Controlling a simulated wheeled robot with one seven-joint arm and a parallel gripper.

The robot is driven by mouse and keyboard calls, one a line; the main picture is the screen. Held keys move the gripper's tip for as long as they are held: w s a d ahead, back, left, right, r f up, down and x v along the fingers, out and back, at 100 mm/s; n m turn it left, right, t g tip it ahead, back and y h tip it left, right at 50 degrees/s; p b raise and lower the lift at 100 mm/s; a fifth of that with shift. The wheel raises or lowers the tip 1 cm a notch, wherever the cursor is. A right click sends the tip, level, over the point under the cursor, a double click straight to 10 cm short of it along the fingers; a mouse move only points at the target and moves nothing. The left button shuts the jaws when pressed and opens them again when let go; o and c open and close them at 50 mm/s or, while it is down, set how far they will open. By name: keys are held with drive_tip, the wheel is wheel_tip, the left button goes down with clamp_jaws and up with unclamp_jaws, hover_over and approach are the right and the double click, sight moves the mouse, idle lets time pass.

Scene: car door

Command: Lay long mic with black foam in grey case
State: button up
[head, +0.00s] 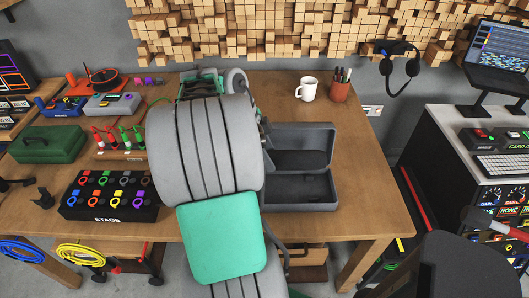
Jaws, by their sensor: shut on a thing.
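The grey case (307,190) stands open on the wooden table, right of my arm. Its lid is raised at the back, and the part of the dark inside that I can see looks empty. My large grey and green arm covers the middle of the table and the case's left side. My gripper is hidden behind the arm, so I cannot see its fingers or anything in them. I cannot make out a long mic with black foam in this view.
A white mug (307,89) and a brown pen cup (340,90) stand behind the case. The wooden table (370,185) is bare to its right. Left are a black STAGE box (110,197), a green case (47,144) and several small mics (118,138).

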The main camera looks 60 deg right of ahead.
drive_tip(key=shift+w, duration=0.1)
drive_tip(key=shift+w+a, duration=0.1)
drive_tip(key=shift+w, duration=0.05)
drive_tip(key=shift+f+b, duration=0.4)
drive_tip(key=shift+b, duration=0.05)
drive_tip(key=b, duration=1)
hover_over(266, 190)
wheel_tip(266, 190, down, 11)
drive_tip(key=shift+r, duration=0.1)
drive_tip(key=o, duration=1.7)
drive_tip(key=p+v, duration=0.2)
drive_tip(key=v, duration=0.5)
drive_tip(key=shift+w+a+r, duration=0.15)
drive_tip(key=shift+r, duration=0.2)
